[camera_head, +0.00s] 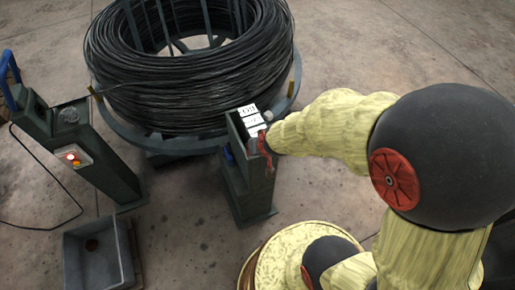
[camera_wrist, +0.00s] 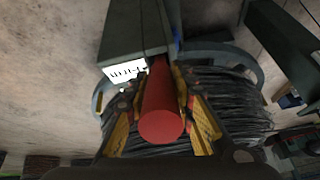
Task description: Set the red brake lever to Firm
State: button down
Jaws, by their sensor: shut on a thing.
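The red brake lever (camera_wrist: 162,122) fills the middle of the wrist view, its round end toward the camera. My gripper (camera_wrist: 163,115) has its yellow fingers on both sides of the lever and is shut on it. In the head view my gripper (camera_head: 266,143) is at the right side of the dark green brake post (camera_head: 247,180), mostly hiding the lever. White label plates (camera_head: 251,116) lie in a row on top of the post. One white label (camera_wrist: 125,71) shows beside the lever in the wrist view; its lettering is too small to read surely.
A large coil of black wire (camera_head: 190,75) sits on a round stand right behind the post. A green pedestal (camera_head: 95,155) with a lit button box stands at the left. A grey bin (camera_head: 95,255) is on the floor. Concrete floor is open at the upper right.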

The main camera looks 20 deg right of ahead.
jog(key=c, duration=1.6)
grip_release()
jog(key=shift+s+f, duration=0.45)
jog(key=shift+s, duration=0.05)
jog(key=shift+o, duration=0.5)
jog(key=shift+w+r, duration=0.15)
jog(key=shift+r, duration=0.05)
jog(key=shift+r, duration=0.15)
jog(key=v, duration=1.1)
jog(key=shift+r, duration=0.3)
jog(key=shift+s+a, duration=0.1)
jog(key=shift+s, duration=0.2)
